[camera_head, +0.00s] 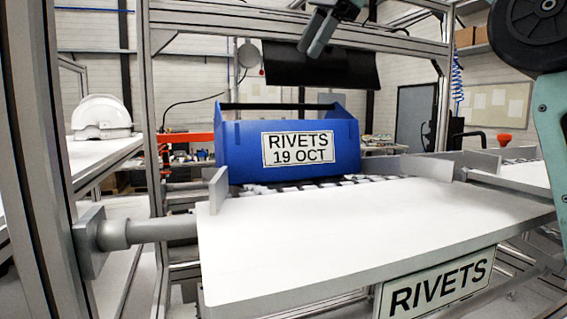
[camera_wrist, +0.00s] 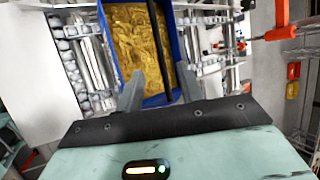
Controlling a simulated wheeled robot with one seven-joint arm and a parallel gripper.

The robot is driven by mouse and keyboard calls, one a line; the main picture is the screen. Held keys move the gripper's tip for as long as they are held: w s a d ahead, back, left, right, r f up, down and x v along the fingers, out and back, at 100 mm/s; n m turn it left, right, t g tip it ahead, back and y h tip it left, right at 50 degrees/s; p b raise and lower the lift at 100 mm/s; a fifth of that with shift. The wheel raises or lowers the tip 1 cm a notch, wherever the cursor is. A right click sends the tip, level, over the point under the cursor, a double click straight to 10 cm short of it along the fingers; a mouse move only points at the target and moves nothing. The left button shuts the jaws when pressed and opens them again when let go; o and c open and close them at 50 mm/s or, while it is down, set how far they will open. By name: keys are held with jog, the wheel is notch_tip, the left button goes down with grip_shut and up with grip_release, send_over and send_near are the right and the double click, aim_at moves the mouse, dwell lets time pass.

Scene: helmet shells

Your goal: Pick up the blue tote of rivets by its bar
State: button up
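The blue tote (camera_head: 230,150) stands upright on the roller strip behind the white board, with a "RIVETS 19 OCT" label on its front. Its dark bar (camera_head: 280,106) spans the top between the raised ends. In the wrist view the tote (camera_wrist: 109,62) holds gold-coloured rivets (camera_wrist: 130,40), and the bar (camera_wrist: 159,45) runs up the picture over them. My gripper (camera_head: 312,50) is above the tote, apart from the bar. Its fingers (camera_wrist: 160,72) are spread and empty, with the bar in line between them. The rivets are hidden in the head view.
A white board (camera_head: 370,235) with a "RIVETS" sign (camera_head: 435,287) lies in front of the tote. Metal frame posts (camera_head: 150,120) stand at the left. A dark panel (camera_head: 320,68) shows behind my gripper. A white helmet shell (camera_head: 101,115) sits on the left bench.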

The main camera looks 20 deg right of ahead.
jog(key=b, duration=0.1)
send_near(280, 105)
jog(key=w+x, duration=0.1)
jog(key=x, duration=0.4)
jog(key=shift+x, duration=2.5)
jog(key=shift+s+f, duration=0.1)
jog(key=shift+s, duration=0.1)
grip_shut()
